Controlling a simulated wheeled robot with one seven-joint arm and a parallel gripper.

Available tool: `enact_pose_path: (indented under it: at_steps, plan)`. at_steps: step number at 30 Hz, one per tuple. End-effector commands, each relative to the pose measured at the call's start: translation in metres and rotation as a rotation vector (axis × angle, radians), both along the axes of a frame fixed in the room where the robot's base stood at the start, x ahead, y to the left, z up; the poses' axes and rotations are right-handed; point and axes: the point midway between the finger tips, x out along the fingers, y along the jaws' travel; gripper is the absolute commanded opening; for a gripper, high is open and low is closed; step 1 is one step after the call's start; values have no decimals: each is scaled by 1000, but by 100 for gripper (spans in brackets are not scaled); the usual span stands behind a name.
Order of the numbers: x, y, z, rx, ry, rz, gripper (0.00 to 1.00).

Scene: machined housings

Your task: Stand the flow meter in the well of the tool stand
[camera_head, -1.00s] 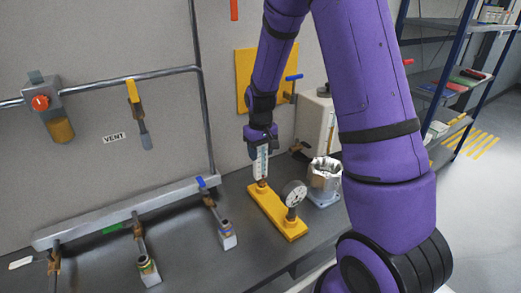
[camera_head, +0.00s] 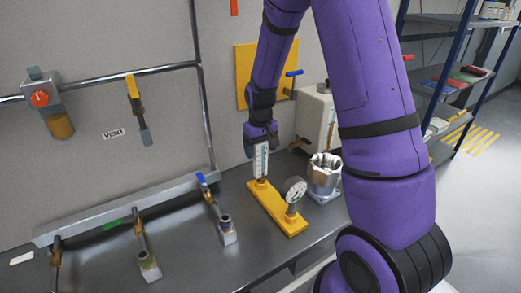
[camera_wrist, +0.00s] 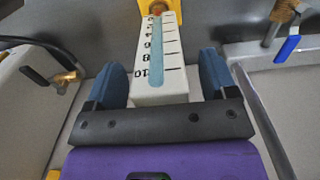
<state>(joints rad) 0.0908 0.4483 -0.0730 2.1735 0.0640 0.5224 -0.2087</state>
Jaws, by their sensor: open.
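The flow meter (camera_head: 261,161), a white block with a blue scale, stands upright at one end of the yellow tool stand (camera_head: 272,209). Its brass lower end meets the stand; how deep it sits in the well cannot be seen. My gripper (camera_head: 261,143) is above and around the meter's upper part, pointing down. In the wrist view the gripper's two blue fingers (camera_wrist: 162,80) are apart, one on each side of the flow meter (camera_wrist: 158,55), with a gap on both sides. The yellow stand shows at the top edge there.
A pale box (camera_head: 314,115) stands behind.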

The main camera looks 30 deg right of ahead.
Motion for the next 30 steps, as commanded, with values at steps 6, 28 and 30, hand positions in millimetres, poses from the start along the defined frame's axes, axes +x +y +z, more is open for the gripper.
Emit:
enact_pose_path:
  at_steps: [6,28,30]
  plan:
    - [1,0,37,-1,-6,0,78]
    - [0,0,101,0,-1,0,78]
    - [0,0,101,0,-1,0,78]
